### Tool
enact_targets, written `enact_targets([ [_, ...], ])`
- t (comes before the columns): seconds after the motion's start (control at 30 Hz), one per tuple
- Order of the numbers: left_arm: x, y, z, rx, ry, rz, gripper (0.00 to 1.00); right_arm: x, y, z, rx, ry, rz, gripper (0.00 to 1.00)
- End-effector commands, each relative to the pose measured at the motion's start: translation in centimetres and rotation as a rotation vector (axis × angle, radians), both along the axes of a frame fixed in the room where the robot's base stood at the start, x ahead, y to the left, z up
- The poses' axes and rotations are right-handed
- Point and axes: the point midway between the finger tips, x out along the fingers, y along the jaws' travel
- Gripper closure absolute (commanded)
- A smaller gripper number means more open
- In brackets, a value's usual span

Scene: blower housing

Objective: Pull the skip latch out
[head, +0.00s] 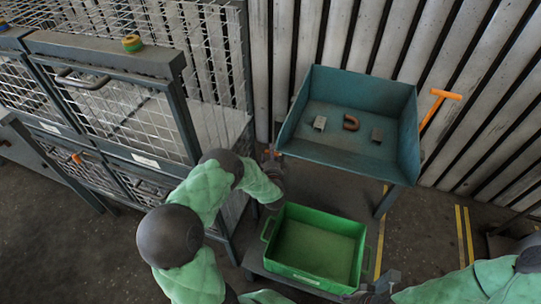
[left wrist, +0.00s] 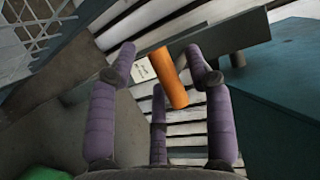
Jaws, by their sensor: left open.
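The orange grip of the skip latch (left wrist: 173,78) stands between the spread purple fingers of my left gripper (left wrist: 164,62) in the left wrist view. The fingers look apart from it, and a white label lies just behind it. In the head view my left gripper (head: 271,160) is beside the left front corner of the teal skip (head: 333,160) and hides most of the latch there. The left gripper is open and empty. My right gripper (head: 384,284) is low at the bottom right, beside the green bin, too small and dark to read its fingers.
The skip holds two small grey blocks and a brown U-shaped piece (head: 351,122). An orange T-handle (head: 445,95) rises at its right side. A green bin (head: 315,276) stands below it. Wire-mesh cages (head: 128,115) stand at the left, and a slatted wall is behind.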

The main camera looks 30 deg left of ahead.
Motion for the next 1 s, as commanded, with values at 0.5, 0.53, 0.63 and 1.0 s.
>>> enact_targets([
  [0.5,-6.9,-5.2,1.5,-0.002,0.001,-0.003,0.49,0.0,0.0,0.0,0.000,0.000,0.000,0.60],
  [0.53,-7.3,-5.4,1.6,-0.002,0.001,-0.003,0.49,0.0,0.0,0.0,0.000,0.000,0.000,0.60],
  [0.63,-8.3,-6.1,1.8,-0.001,0.002,-0.001,0.49,0.0,0.0,0.0,0.000,0.000,0.000,0.60],
  [1.0,-9.4,-6.9,2.0,0.000,0.002,0.000,0.49,0.0,0.0,0.0,0.000,0.000,0.000,0.60],
])
